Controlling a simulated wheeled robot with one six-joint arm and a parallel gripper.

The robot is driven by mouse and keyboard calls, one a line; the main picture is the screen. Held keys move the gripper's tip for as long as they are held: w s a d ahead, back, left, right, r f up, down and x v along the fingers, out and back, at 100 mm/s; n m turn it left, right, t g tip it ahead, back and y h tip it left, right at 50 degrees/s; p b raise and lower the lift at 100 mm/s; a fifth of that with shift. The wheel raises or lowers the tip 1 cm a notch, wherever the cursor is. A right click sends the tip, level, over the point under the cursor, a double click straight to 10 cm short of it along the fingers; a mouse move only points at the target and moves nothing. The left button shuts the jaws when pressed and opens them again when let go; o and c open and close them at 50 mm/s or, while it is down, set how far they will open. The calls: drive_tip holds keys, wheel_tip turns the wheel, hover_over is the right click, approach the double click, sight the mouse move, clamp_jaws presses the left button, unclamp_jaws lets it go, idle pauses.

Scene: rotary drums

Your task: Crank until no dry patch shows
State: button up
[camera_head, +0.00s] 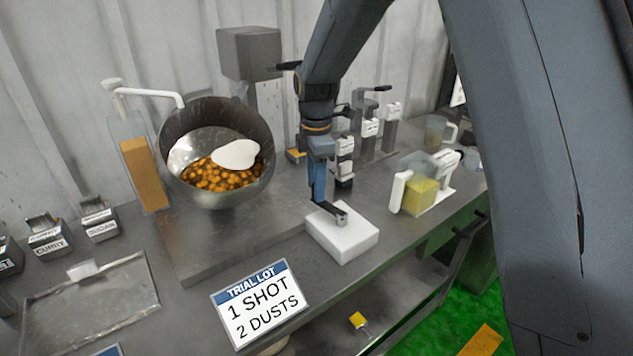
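A tilted round metal drum (216,112) stands at the back left with its open mouth toward me. Shiny orange-brown pieces (222,179) lie in its bottom. A smooth white shape (237,153) covers part of them; I cannot tell whether it is a patch or a solid part. A grey box (250,52) stands behind the drum, with a dark handle (286,66) at its right side. My gripper (335,213) points down at a white block (345,240) on the bench, right of the drum. Its fingers are too small to read, and contact with the block is unclear.
A sign (260,302) reads "TRIAL LOT 1 SHOT 2 DUSTS". A clear container (141,160) with orange contents stands left of the drum. An empty metal tray (92,303) lies front left. A yellow-filled jug (423,187) and several lever dispensers (371,130) stand right.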

drive_tip(key=shift+f, duration=0.15)
clamp_jaws()
drive_tip(key=shift+s+a, duration=0.1)
